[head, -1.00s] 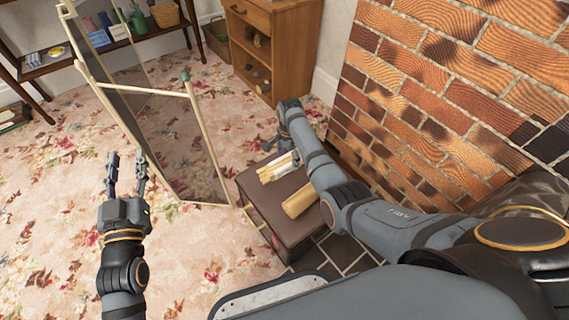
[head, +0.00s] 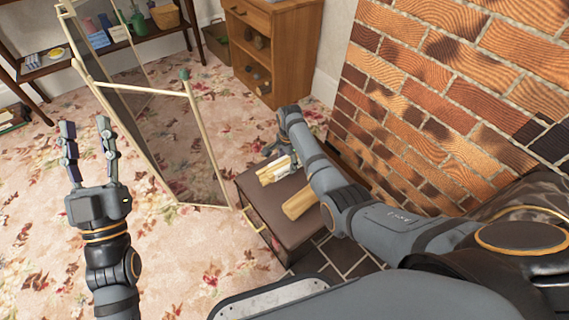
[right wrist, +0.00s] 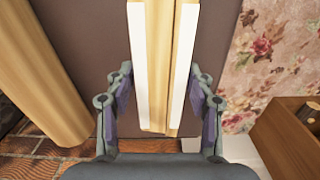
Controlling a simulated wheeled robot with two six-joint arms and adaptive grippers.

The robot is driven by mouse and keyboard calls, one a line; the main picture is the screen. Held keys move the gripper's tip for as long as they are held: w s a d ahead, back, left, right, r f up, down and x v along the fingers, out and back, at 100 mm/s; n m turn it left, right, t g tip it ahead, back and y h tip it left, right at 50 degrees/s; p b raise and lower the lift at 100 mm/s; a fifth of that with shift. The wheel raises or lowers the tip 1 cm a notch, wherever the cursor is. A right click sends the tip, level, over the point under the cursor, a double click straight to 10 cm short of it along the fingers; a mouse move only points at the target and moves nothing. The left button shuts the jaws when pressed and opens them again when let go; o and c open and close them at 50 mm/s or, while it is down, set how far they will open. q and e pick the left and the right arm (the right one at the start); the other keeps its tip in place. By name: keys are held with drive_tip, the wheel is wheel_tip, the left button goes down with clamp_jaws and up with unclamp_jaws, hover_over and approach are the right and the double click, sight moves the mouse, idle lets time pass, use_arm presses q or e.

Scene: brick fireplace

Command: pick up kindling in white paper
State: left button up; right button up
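The kindling in white paper (head: 276,171) is a bundle of pale sticks with a white wrap, lying on a brown box-like surface (head: 262,208) in the head view. In the right wrist view the kindling (right wrist: 158,50) runs lengthwise between the fingers, with white paper along both sides. My right gripper (right wrist: 163,88) is open, one finger on each side of the bundle; contact cannot be told. In the head view my right gripper (head: 278,146) is at the bundle's far end, partly hidden by its own arm. My left gripper (head: 87,135) is open and empty above the carpet.
A thicker log (head: 300,203) lies beside the bundle, and shows at the left of the right wrist view. A folding fire screen (head: 165,130) stands left of the box. The brick fireplace (head: 430,110) is to the right; a wooden cabinet (head: 268,55) stands behind.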

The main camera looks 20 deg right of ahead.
drive_tip(key=c, duration=0.8)
